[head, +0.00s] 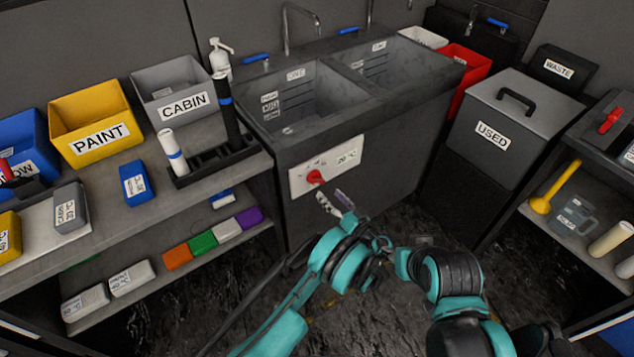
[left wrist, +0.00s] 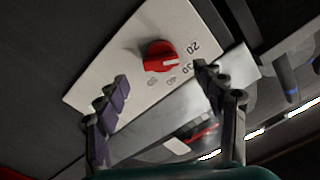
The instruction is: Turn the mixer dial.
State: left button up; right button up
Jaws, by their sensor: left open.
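The mixer dial (head: 316,177) is a red knob on a white panel (head: 299,183) on the front of the sink unit. In the left wrist view the red dial (left wrist: 160,56) shows close, with numbers such as 20 and 30 printed around it. I cannot tell which it points at. My left gripper (head: 335,203) is open just in front of and below the panel. In the left wrist view its two fingers (left wrist: 161,80) are spread, with the dial seen between and beyond the tips, apparently untouched. My right arm shows, but its gripper cannot be made out.
The sink unit (head: 375,116) has two basins above the panel. A shelf with a yellow PAINT bin (head: 92,118) and a grey CABIN bin (head: 160,78) stands left. A grey USED bin (head: 512,128) stands right. The dark floor before the panel looks clear.

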aim_at(319, 183)
pick_arm(q)
jog(key=b+x, duration=0.2)
jog(key=x, duration=0.5)
jog(key=shift+w+a, duration=0.1)
jog(key=shift+a, duration=0.05)
jog(key=c, duration=1.2)
